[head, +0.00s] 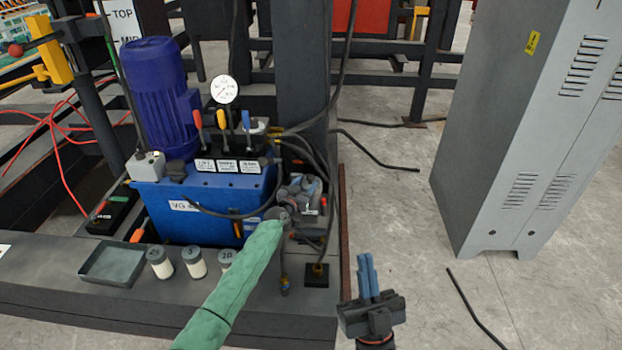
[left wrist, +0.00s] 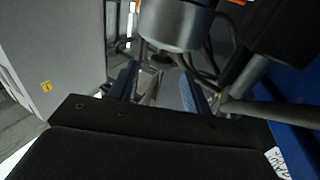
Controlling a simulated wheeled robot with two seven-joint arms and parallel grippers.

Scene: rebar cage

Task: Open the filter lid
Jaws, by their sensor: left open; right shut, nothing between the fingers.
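In the left wrist view a grey metal cylinder (left wrist: 175,25), which looks like the filter, stands at the top, just beyond my left fingers. Its lid cannot be told apart clearly. My left gripper (left wrist: 157,85) is open, its two blue fingers apart on either side of a small grey part, with no clear contact. In the head view my green-sleeved left arm reaches to the right end of the blue tank (head: 165,222), and its gripper (head: 304,190) is hard to make out among the fittings there. My right gripper (head: 367,280) is shut and empty, fingers up, above the floor right of the platform.
A blue motor (head: 158,95), a gauge (head: 224,90) and coloured levers stand on or behind the tank. Hoses (head: 320,160) crowd its right end. A tray (head: 112,266) and small jars (head: 194,262) stand in front.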

